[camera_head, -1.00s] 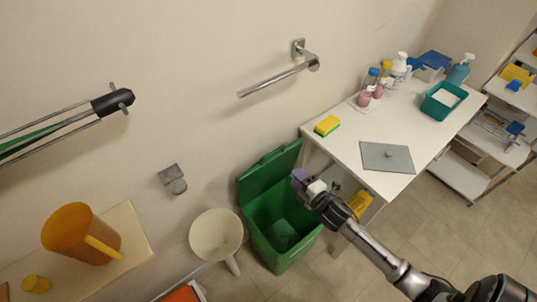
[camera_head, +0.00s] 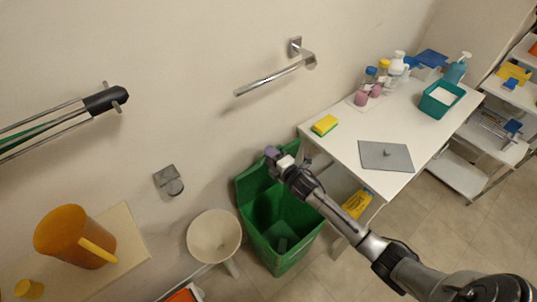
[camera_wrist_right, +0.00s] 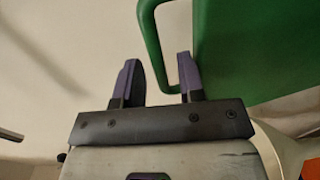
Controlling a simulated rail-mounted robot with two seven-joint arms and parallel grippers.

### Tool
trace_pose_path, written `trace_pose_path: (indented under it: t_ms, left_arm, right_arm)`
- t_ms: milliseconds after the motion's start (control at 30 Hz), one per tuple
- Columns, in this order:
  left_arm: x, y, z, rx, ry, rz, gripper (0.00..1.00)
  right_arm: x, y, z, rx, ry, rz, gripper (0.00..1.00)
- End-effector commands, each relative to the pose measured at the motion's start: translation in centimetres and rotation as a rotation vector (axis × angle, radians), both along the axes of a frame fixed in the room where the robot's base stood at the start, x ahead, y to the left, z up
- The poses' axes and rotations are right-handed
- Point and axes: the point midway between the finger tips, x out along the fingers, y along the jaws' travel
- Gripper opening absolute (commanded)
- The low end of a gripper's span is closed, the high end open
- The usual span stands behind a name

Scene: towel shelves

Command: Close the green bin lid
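The green bin (camera_head: 292,242) stands on the floor against the wall, left of the white table. Its green lid (camera_head: 247,184) is open, tilted up towards the wall, and it fills the upper right of the right wrist view (camera_wrist_right: 255,45). My right gripper (camera_head: 271,153) is at the lid's upper edge. In the right wrist view my right gripper (camera_wrist_right: 159,78) has its fingers apart, with part of the lid's loop handle (camera_wrist_right: 153,45) showing between them. I cannot tell whether they touch it. My left gripper is not in view.
A white funnel-shaped bin (camera_head: 214,236) stands left of the green bin. The white table (camera_head: 345,150) is to the right, with a sponge (camera_head: 324,125) near its corner. A metal towel bar (camera_head: 270,79) sticks out of the wall above. Floor is free in front.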

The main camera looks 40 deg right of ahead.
Motion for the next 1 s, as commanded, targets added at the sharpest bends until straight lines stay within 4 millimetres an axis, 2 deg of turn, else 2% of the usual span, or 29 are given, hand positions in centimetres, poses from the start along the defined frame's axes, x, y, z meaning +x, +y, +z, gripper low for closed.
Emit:
trace_pose_path:
  t_ms: [200, 533, 900, 1000]
  left_arm:
    - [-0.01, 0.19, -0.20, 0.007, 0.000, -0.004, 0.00]
    - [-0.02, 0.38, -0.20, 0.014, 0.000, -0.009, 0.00]
    - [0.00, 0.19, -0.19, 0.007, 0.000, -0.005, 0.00]
    - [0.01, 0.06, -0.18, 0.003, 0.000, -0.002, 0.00]
  right_arm:
    - [1.25, -0.02, -0.02, 0.000, -0.001, 0.000, 0.36]
    - [1.40, -0.01, -0.02, 0.000, 0.000, 0.000, 0.36]
    - [1.38, -0.01, -0.04, 0.000, 0.000, 0.000, 0.02]
    - [1.38, -0.01, -0.04, 0.000, 0.000, 0.000, 0.00]
